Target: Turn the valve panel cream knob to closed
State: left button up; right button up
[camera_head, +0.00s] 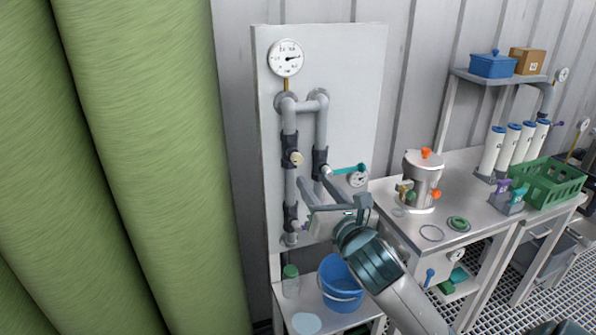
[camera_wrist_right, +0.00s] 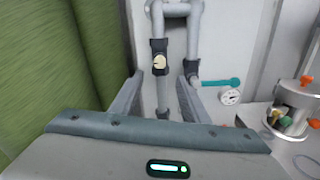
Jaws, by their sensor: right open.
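The valve panel (camera_head: 345,80) is a pale upright board with grey pipes. Its cream knob (camera_head: 296,158) sits on a dark valve body on the left pipe. The knob also shows in the right wrist view (camera_wrist_right: 159,63), above and between my fingers. My right gripper (camera_head: 320,187) is open and empty, below and to the right of the knob, apart from it. A teal handle (camera_head: 349,169) sits on the right pipe's valve. A purple knob (camera_head: 305,226) is on the lower left valve, partly hidden by my gripper. My left gripper is not in view.
A round gauge (camera_head: 286,58) tops the panel; a smaller gauge (camera_head: 357,179) is beside the teal handle. A blue bucket (camera_head: 337,285) stands below. A steel vessel (camera_head: 421,182) stands on the right bench. Large green rolls (camera_head: 150,150) fill the left.

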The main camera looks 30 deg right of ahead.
aim_at(298, 161)
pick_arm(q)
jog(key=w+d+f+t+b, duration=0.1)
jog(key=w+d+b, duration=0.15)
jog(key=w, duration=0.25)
pick_arm(e)
jog(key=p+x, duration=0.1)
jog(key=x, duration=1)
jog(key=shift+r+p, duration=0.15)
jog(key=shift+p, duration=0.15)
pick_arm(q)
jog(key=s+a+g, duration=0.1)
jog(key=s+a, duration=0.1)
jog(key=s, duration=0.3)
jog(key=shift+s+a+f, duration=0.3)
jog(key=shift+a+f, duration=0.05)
pick_arm(e)
jog(key=shift+x, duration=0.75)
jog(key=shift+a, duration=0.1)
jog(key=c, duration=1.1)
